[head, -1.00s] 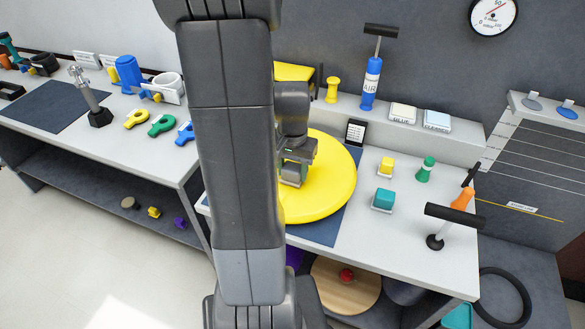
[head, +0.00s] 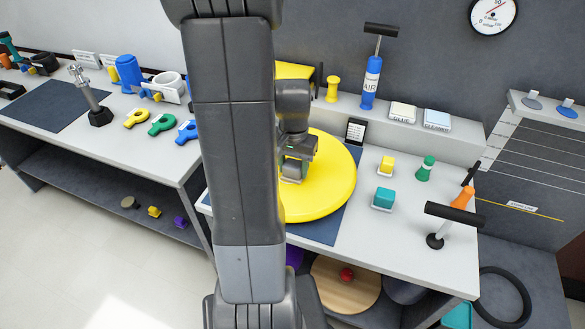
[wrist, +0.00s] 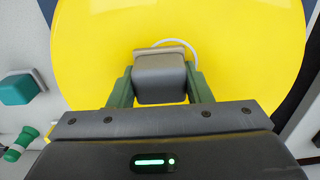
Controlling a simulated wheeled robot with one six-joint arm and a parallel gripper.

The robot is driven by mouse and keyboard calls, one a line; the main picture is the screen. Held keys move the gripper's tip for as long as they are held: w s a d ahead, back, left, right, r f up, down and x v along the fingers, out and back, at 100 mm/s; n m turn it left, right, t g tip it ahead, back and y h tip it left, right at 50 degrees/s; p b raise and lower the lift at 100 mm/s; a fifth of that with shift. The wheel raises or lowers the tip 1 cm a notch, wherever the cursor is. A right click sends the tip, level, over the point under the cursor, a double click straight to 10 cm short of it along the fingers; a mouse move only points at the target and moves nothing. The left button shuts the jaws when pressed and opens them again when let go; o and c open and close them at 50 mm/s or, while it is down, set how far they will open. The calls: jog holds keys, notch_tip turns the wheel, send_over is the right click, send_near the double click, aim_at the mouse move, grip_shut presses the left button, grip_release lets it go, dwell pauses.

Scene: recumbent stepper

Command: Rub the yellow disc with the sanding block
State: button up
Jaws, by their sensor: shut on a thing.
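The large round yellow disc (head: 330,190) lies on a dark blue mat on the right-hand bench, and my arm hides its left part. It fills most of the wrist view (wrist: 95,55). My gripper (head: 296,170) is over the disc, left of its visible middle. In the wrist view its green fingers (wrist: 160,90) are shut on the grey sanding block (wrist: 160,75), one on each side. The block is at or just above the disc's face; I cannot tell whether it touches. A pale curved line shows on the yellow beside the block.
Right of the disc stand a yellow block (head: 386,167), a teal block (head: 384,198), a green-handled item (head: 427,170) and a black-handled pump (head: 440,225). A ledge behind holds a blue air pump (head: 370,85). Bare bench lies between the disc and these blocks.

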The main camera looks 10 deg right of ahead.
jog(key=shift+w+d, duration=0.35)
jog(key=shift+w, duration=0.4)
jog(key=shift+s+a, duration=0.25)
jog(key=shift+s, duration=0.3)
jog(key=shift+s+a, duration=0.25)
jog(key=shift+s, duration=0.3)
jog(key=shift+s+a, duration=0.1)
jog(key=shift+s, duration=0.15)
jog(key=shift+w+d, duration=0.3)
jog(key=shift+w, duration=0.35)
jog(key=shift+w+d, duration=0.3)
jog(key=shift+w, duration=0.3)
jog(key=shift+s+a, duration=0.25)
jog(key=shift+s, duration=0.3)
jog(key=shift+s+a, duration=0.25)
jog(key=shift+s, duration=0.25)
